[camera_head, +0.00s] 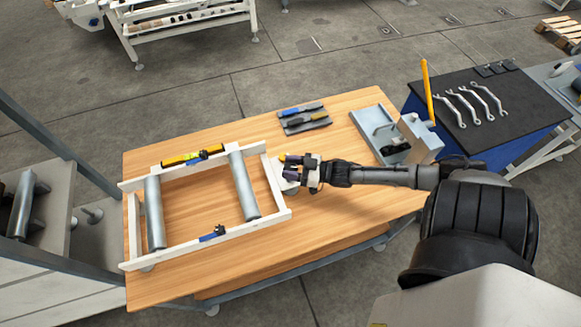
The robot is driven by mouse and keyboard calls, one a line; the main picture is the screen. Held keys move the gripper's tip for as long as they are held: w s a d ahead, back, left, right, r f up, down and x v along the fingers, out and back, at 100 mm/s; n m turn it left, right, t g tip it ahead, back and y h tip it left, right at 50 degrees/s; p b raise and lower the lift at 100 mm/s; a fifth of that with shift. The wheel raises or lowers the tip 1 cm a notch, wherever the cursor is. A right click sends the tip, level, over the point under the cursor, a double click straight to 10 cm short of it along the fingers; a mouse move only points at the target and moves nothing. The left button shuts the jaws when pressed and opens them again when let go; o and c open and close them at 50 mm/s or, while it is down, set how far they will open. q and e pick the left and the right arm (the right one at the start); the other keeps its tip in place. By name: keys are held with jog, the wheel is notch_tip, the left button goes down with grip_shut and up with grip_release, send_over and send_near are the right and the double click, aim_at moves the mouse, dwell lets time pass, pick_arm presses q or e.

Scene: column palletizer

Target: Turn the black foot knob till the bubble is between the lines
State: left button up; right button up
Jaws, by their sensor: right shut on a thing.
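A white frame (277,213) with two grey rollers stands on the wooden table. A yellow and black spirit level (192,157) lies along its back rail; a green vial shows, but the bubble and lines are too small to read. My right gripper (285,170) comes in from the right and is shut at the frame's right end, beside a pale bracket there. The black foot knob is hidden at the fingers, and its outline cannot be made out. My left gripper is not in view.
A blue and black clamp-like part (213,233) sits on the front rail. A small grey mat (303,119) with tools lies behind the frame. A grey tray (366,119) stands back right, near a black-topped bench (480,128) with several wrenches. The table's front right is clear.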

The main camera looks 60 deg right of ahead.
jog(key=shift+n+g+y+b, duration=0.4)
jog(key=shift+n+g+y, duration=0.3)
jog(key=shift+n+y, duration=0.65)
jog(key=shift+m+y, duration=0.25)
jog(key=o, duration=0.9)
jog(key=v, duration=1.4)
jog(key=shift+a, duration=0.1)
jog(key=shift+f, duration=0.1)
